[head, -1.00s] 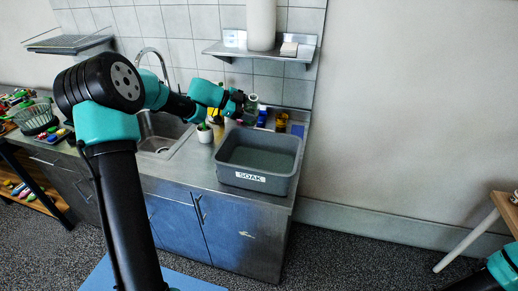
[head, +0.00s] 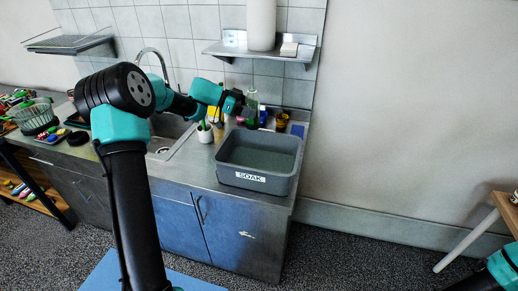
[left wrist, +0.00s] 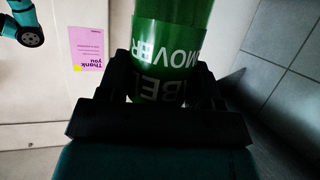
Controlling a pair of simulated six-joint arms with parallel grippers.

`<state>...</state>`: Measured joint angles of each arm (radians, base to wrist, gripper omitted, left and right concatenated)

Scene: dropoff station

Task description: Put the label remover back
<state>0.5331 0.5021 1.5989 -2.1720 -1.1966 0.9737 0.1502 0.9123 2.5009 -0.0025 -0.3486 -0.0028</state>
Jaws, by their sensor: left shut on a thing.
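The label remover (head: 252,99) is a green bottle at the back right of the steel counter, behind the grey bin marked SOAK. My left gripper (head: 243,108) is shut around it, and the bottle stands about upright. In the left wrist view the green bottle (left wrist: 172,60) shows large between the two black fingers (left wrist: 165,88). Its white letters read upside down there. In the head view I cannot tell whether its base touches the counter. My right gripper is out of view; only a teal arm part shows at the lower right.
The grey SOAK bin (head: 264,181) stands in front. An amber container (head: 282,121) and a blue one (head: 263,117) stand right of the bottle. A white pot (head: 205,134) stands left, beside the sink. A wall shelf (head: 262,52) hangs above.

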